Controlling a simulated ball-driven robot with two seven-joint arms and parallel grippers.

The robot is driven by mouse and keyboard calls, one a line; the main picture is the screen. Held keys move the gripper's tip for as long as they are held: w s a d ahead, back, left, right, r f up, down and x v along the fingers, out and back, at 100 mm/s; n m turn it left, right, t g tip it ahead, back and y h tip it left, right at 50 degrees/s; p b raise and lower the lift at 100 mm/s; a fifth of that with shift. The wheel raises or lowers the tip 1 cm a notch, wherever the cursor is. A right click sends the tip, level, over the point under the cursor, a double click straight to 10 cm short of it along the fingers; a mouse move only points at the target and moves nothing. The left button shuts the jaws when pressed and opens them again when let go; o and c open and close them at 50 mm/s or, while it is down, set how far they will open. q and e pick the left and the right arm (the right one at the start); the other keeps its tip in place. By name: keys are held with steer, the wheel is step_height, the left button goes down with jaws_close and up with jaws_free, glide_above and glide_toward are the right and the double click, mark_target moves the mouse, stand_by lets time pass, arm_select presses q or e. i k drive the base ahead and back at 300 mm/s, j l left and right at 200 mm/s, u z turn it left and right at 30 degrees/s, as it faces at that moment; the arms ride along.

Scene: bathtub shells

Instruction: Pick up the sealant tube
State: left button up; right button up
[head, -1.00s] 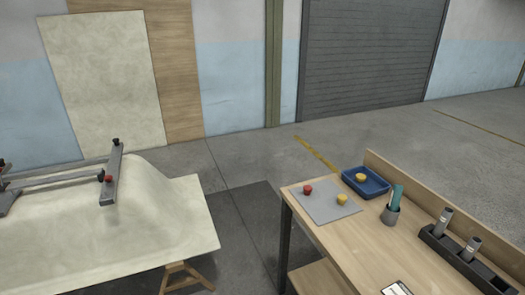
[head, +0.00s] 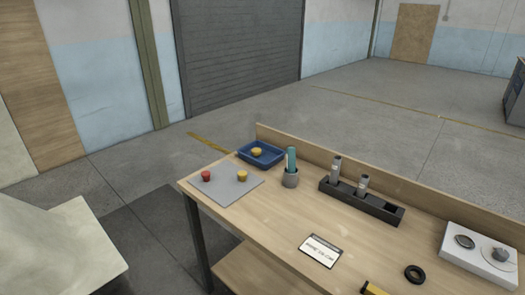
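No object is clearly marked as the sealant tube. Two grey cylinders with pale labels stand in a black rack (head: 361,203) at the back of the wooden workbench (head: 250,238): a left cylinder (head: 335,170) and a right cylinder (head: 362,186). They look like tubes, but I cannot read their labels. A teal upright item (head: 291,160) stands in a grey cup (head: 290,179) to the left of the rack; I cannot tell what it is. Neither of my grippers is in view.
A grey mat (head: 225,190) holds a red cup (head: 206,176) and a yellow cup (head: 242,176). A blue tray (head: 272,160) holds another yellow cup (head: 256,152). A white card (head: 320,250), black ring (head: 414,273) and white box (head: 470,268) lie nearer. A pale shell (head: 60,250) stands left.

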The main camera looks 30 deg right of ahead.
mark_target(290, 151)
steer(key=i+j+z, duration=0.1)
steer(key=i+j, duration=0.25)
steer(key=i, duration=0.2)
steer(key=i+j+z, duration=0.1)
steer(key=i+j, duration=0.25)
steer(key=i, duration=0.2)
